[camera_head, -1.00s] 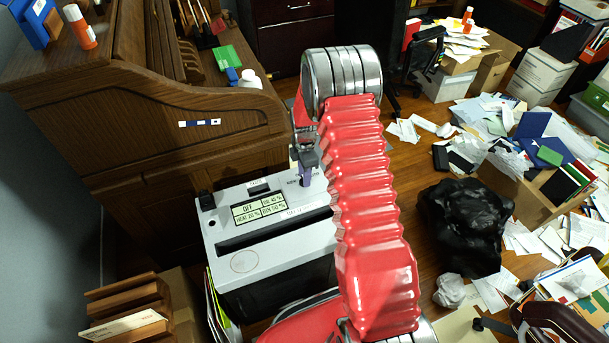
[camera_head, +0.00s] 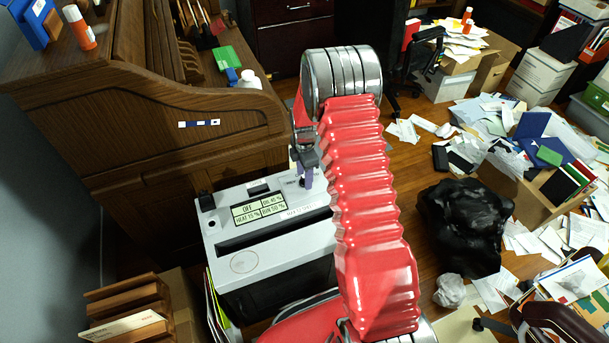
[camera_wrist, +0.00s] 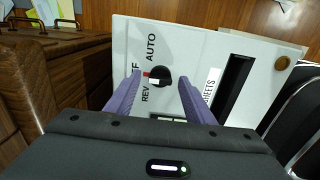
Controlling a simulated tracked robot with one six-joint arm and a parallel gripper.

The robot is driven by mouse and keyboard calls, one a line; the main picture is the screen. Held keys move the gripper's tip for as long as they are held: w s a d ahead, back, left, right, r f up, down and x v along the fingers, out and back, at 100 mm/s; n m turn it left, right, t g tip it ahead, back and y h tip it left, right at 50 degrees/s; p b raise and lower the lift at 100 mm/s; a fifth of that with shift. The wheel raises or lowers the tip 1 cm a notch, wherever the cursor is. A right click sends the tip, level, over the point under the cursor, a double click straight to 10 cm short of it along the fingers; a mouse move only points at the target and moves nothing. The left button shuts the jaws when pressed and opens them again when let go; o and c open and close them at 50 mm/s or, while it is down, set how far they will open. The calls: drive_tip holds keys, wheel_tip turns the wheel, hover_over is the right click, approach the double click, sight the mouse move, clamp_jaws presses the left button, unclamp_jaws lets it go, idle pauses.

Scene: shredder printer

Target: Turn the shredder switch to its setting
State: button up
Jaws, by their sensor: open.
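The shredder (camera_head: 225,235) stands in front of the wooden desk, and its display (camera_head: 258,208) reads OFF. In the wrist view the round black switch (camera_wrist: 160,78) sits on the shredder's pale top (camera_wrist: 192,42). AUTO and REV labels stand beside it, and the OFF label is partly hidden by a finger. A red mark on the switch's left side faces the OFF label. My gripper (camera_wrist: 160,84) is open, with one purple finger on each side of the switch and visible gaps to it. In the head view my gripper (camera_head: 305,176) is over the shredder's far right part, and the switch is hidden.
A wooden roll-top desk (camera_head: 170,120) stands close behind and left of the shredder. A black bag (camera_head: 466,225) and scattered papers lie on the floor at the right. A dark slot (camera_wrist: 236,88) lies right of the switch in the wrist view.

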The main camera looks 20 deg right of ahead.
wheel_tip(320, 180, up, 14)
drive_tip(key=shift+f, duration=0.15)
idle(0.6)
idle(0.5)
